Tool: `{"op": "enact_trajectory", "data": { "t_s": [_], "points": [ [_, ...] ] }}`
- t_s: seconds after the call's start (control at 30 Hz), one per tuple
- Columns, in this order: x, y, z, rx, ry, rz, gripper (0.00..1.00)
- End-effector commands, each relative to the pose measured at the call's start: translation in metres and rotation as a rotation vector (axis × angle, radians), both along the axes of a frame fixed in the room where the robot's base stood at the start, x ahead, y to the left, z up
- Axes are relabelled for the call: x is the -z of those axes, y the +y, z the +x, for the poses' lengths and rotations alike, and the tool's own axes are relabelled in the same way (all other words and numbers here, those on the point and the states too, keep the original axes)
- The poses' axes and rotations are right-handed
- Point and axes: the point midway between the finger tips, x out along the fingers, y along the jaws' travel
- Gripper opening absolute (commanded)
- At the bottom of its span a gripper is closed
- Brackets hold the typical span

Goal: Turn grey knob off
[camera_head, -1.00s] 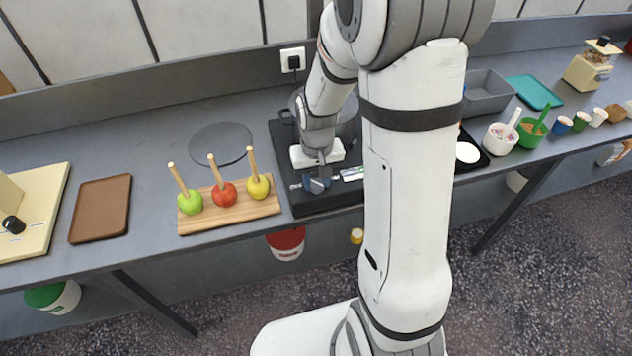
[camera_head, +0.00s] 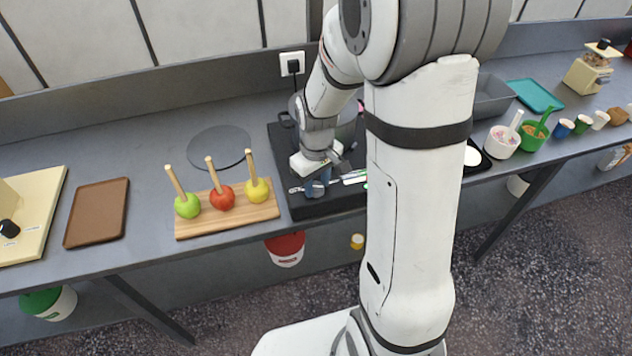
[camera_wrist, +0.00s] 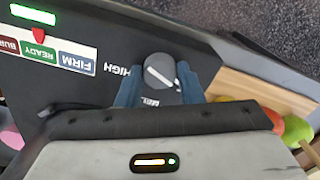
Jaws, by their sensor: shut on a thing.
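The grey knob (camera_wrist: 160,74) is round and dark grey with a white pointer line. It sits on the black appliance (camera_wrist: 85,80) between the two blue fingers of my gripper (camera_wrist: 160,88), which is shut on it. The pointer line lies diagonally in the wrist view. The word HIGH is printed left of the knob; another label below it is partly covered. In the head view my gripper (camera_head: 317,187) is down at the front edge of the black appliance (camera_head: 335,207), and the knob is hidden there.
A wooden board (camera_head: 228,218) with three apples on sticks stands just left of the appliance. A metal pot (camera_head: 345,125) sits behind my gripper. The wrist view shows a lit green display (camera_wrist: 32,14) and a scale with a red pointer (camera_wrist: 39,36). A brown tray (camera_head: 97,213) lies farther left.

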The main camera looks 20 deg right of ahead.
Motion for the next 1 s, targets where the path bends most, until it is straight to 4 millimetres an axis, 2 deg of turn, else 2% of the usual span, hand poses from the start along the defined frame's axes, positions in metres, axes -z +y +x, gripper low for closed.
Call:
{"op": "enact_trajectory", "data": {
  "t_s": [0.2,0.23,0.5,0.77,0.87,1.0],
  "points": [
    [-0.003,0.0,0.004,0.001,-0.013,0.0,0.11],
    [-0.003,0.0,0.004,0.001,-0.013,0.0,0.35],
    [-0.001,0.0,0.002,0.002,-0.006,0.001,0.55],
    [-0.003,0.0,0.001,0.002,-0.004,0.0,0.55],
    [-0.013,0.0,0.002,0.002,-0.007,0.0,0.55],
    [-0.037,0.0,0.002,0.002,-0.01,0.0,0.55]
  ]
}}
